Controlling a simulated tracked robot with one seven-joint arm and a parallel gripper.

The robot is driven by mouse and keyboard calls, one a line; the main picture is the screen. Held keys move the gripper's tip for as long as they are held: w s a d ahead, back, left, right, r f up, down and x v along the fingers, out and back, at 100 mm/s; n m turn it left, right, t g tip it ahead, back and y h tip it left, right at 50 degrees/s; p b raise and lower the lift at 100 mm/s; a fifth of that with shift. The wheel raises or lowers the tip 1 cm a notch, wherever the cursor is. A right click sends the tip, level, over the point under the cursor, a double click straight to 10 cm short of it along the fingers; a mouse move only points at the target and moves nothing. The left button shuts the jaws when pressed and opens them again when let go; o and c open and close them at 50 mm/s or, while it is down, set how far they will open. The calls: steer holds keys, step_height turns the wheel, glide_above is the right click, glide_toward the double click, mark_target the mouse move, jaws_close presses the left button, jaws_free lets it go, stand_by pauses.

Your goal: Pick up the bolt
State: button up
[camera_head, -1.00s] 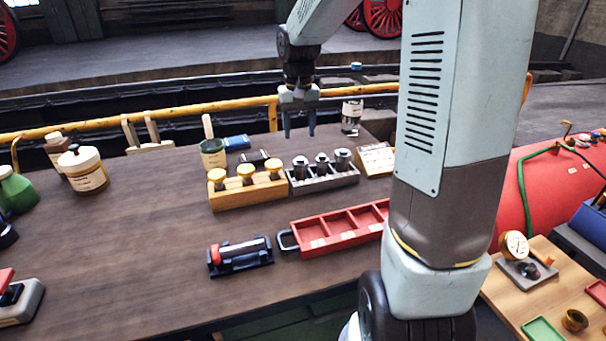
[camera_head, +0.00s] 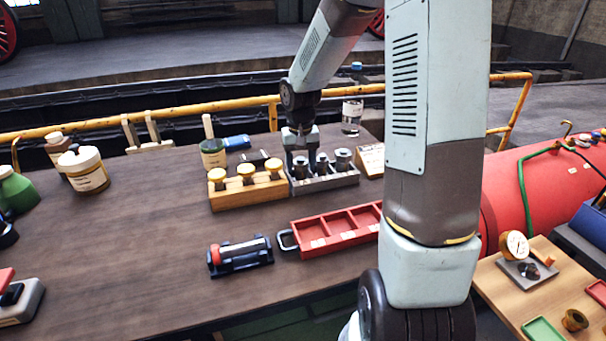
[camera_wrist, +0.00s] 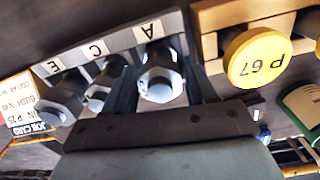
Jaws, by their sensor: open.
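A grey rack (camera_head: 325,182) holds three upright grey metal bolts in a row. In the wrist view, the rack (camera_wrist: 115,42) has labels A, C and E. The bolt at A (camera_wrist: 160,78) stands at the end beside the wooden block. The other bolts, at C (camera_wrist: 102,92) and E (camera_wrist: 62,103), are to its left in that view. My gripper (camera_head: 300,160) is open and pointing down over the A bolt. In the wrist view, its fingers (camera_wrist: 163,92) lie on either side of that bolt's head. I cannot tell whether they touch it.
A wooden block (camera_head: 247,195) with yellow-topped plugs, one marked P 67 (camera_wrist: 258,58), stands close beside the rack. A red compartment tray (camera_head: 335,230) lies in front. A job card (camera_head: 371,160) is to the right. A cup (camera_head: 212,154) stands behind. The table's left middle is clear.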

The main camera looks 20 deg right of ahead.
steer(key=shift+f, duration=0.15)
steer(key=c, duration=1)
jaws_close()
